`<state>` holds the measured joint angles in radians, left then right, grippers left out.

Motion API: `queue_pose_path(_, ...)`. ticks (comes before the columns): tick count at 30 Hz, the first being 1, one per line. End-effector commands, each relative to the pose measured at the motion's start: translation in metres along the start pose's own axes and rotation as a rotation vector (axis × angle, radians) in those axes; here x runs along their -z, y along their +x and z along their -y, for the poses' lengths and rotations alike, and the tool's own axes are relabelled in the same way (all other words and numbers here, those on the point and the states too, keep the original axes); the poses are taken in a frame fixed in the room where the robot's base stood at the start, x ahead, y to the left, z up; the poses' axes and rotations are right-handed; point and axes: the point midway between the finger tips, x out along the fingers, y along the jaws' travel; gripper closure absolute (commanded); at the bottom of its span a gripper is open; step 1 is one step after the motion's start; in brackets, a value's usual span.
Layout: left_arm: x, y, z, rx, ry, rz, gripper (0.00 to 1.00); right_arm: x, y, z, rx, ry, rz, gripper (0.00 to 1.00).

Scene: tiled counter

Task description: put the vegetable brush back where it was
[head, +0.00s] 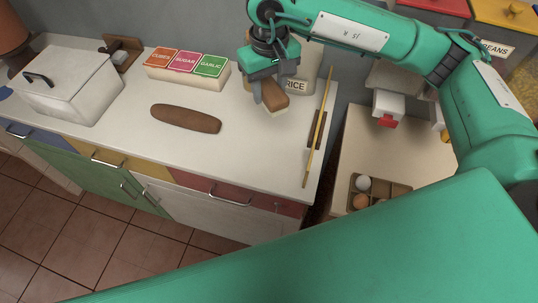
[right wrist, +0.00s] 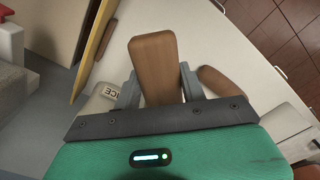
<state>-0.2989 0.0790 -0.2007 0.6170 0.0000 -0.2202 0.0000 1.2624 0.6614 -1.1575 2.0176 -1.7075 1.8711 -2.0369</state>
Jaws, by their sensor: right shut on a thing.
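The vegetable brush (head: 274,94), a brown wooden block with pale bristles underneath, is between the fingers of my right gripper (head: 270,86). The gripper is shut on it and appears to hold it above the back right of the white counter (head: 240,141). In the right wrist view the brush's brown wooden body (right wrist: 155,62) sticks out between the two grey fingers (right wrist: 160,84); its bristles are hidden there. A flat brown oval wooden piece (head: 186,118) lies on the counter to the left. My left gripper is not in view.
A RICE container (head: 297,86) stands close behind the brush. A rack with CUBES, SUGAR and GARLIC labels (head: 187,68) and a white lidded box (head: 69,87) stand left. A long yellow stick (head: 318,128) and a narrow brown piece (head: 316,141) are at the right edge. An egg tray (head: 393,190) is farther right.

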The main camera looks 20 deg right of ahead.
Motion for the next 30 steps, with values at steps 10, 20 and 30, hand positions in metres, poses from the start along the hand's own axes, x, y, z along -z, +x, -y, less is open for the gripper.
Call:
queue_pose_path(10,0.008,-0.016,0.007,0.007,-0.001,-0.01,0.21,-0.001,0.051,0.002,0.003,-0.011,0.011,0.77)
queue_pose_path(20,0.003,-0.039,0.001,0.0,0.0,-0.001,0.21,0.0,0.133,0.003,0.004,-0.01,0.008,0.77)
queue_pose_path(30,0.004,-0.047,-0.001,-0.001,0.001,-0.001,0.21,0.0,0.165,0.003,0.004,-0.011,0.007,0.77)
